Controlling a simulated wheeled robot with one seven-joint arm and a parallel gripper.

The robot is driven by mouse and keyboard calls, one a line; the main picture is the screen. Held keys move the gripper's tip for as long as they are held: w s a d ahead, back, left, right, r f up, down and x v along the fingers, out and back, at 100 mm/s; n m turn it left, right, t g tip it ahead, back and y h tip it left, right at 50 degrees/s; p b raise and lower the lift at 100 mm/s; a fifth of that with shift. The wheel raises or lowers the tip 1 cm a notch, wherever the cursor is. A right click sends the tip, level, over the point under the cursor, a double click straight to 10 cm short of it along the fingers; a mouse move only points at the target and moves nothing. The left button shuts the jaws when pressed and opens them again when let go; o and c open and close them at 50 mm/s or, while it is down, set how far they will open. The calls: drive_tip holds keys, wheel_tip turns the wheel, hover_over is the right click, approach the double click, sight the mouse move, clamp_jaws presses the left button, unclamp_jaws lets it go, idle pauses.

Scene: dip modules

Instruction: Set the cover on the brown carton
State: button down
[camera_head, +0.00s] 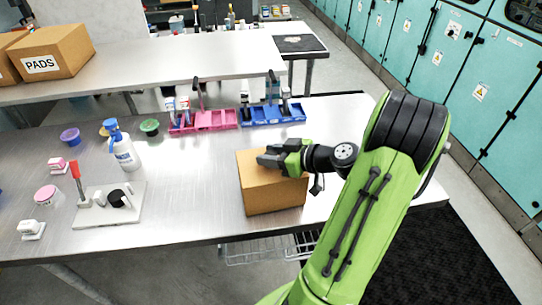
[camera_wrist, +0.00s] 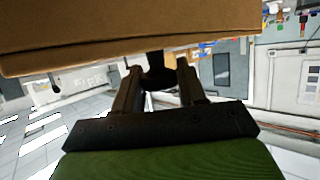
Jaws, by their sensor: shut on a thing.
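The brown carton (camera_head: 272,198) stands on the steel table in the head view. My gripper (camera_head: 268,159) is at its top, reaching in from the right. In the wrist view my gripper (camera_wrist: 157,75) has its two fingers on either side of a small dark knob (camera_wrist: 156,60), and it is shut on it. The knob meets a brown panel (camera_wrist: 110,30) that fills the top of that view; I take this as the cover. In the head view I cannot tell the cover apart from the carton top, nor whether it is fully seated.
A white spray bottle (camera_head: 124,150) and a white board with a red-handled tool (camera_head: 100,210) stand left on the table. Pink bins (camera_head: 205,121) and blue bins (camera_head: 272,113) stand behind the carton. A PADS box (camera_head: 52,52) is on the back bench.

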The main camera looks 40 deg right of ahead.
drive_tip(key=shift+f+b, duration=0.25)
drive_tip(key=shift+b, duration=0.2)
drive_tip(key=c, duration=0.6)
unclamp_jaws()
drive_tip(key=shift+c, duration=0.2)
drive_tip(key=shift+r, duration=0.15)
